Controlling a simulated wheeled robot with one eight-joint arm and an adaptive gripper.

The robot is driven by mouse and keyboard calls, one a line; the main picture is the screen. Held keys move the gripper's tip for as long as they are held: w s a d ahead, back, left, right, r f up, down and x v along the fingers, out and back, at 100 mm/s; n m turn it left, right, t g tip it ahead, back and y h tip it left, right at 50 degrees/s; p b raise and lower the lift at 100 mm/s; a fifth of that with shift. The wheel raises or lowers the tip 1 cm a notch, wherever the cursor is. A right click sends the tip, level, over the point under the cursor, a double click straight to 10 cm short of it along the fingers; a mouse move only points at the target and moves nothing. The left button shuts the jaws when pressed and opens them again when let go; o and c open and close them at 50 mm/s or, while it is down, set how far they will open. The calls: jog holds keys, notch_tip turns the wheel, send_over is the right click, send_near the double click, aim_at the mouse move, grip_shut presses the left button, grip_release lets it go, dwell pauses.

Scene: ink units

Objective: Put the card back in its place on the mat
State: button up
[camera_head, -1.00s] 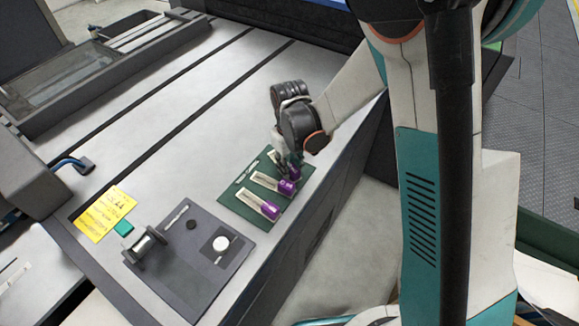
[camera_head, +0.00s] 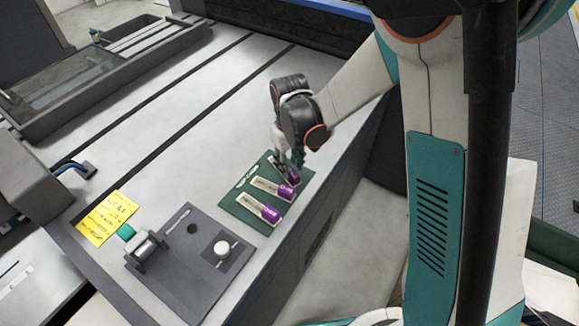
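A green mat (camera_head: 244,211) lies near the bench's front edge. It carries purple-ended ink units: one at the near side (camera_head: 271,214), one in the middle (camera_head: 286,192) and one at the far side (camera_head: 293,177). My gripper (camera_head: 287,168) points down over the far unit, well away from the yellow card. Its fingers are small and partly covered by the wrist, so I cannot tell their opening or whether they touch the unit.
A dark grey mat (camera_head: 184,292) lies in front, with a metal roller piece (camera_head: 147,247) and a white round piece (camera_head: 222,248). A long trough (camera_head: 60,85) stands at the back left. The bench middle is clear; my arm covers the right.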

aim_at(290, 170)
notch_tip(290, 170, up, 9)
jog(key=p, duration=0.2)
